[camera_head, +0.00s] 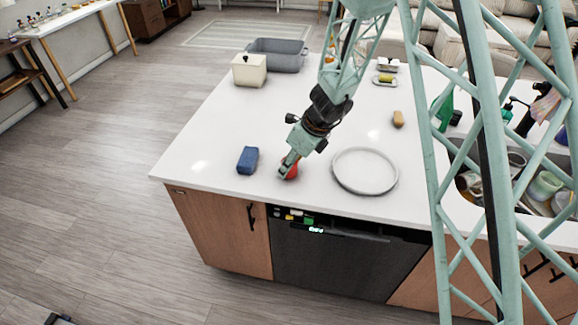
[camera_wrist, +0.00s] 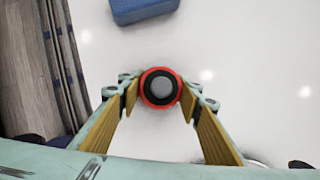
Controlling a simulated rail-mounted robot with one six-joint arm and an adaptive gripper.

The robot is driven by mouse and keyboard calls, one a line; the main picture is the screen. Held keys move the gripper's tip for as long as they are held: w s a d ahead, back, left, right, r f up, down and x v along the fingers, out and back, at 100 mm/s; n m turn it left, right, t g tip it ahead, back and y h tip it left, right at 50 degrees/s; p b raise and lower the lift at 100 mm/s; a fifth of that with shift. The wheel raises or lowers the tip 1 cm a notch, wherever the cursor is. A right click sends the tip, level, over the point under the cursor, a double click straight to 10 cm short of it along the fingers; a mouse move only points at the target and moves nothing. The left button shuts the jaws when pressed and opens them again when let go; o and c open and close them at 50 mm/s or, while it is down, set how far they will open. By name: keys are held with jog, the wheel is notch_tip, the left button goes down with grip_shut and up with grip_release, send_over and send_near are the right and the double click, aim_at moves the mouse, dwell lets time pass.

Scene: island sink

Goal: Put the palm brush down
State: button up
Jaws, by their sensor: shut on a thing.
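The palm brush (camera_wrist: 160,87) is a small round thing with a red rim and a dark top with a grey centre. My gripper (camera_wrist: 159,100) is shut on it, one finger on each side. In the head view the brush shows as a red patch (camera_head: 291,170) at my gripper (camera_head: 287,173), over the front part of the white island counter (camera_head: 215,145). The gripper points down and partly covers the brush. I cannot tell whether its underside touches the counter.
A blue sponge-like block (camera_head: 247,160) lies left of the gripper. A round white plate (camera_head: 365,171) lies to its right. A cluttered sink (camera_head: 530,180) is at right.

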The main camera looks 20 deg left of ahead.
jog(key=o, duration=0.8)
jog(key=shift+r, duration=0.1)
jog(key=shift+d+r+p, duration=0.15)
jog(key=shift+r+p, duration=0.2)
jog(key=shift+r, duration=0.15)
jog(key=shift+p+v, duration=1.3)
jog(key=shift+v, duration=4.2)
jog(key=shift+r, duration=0.1)
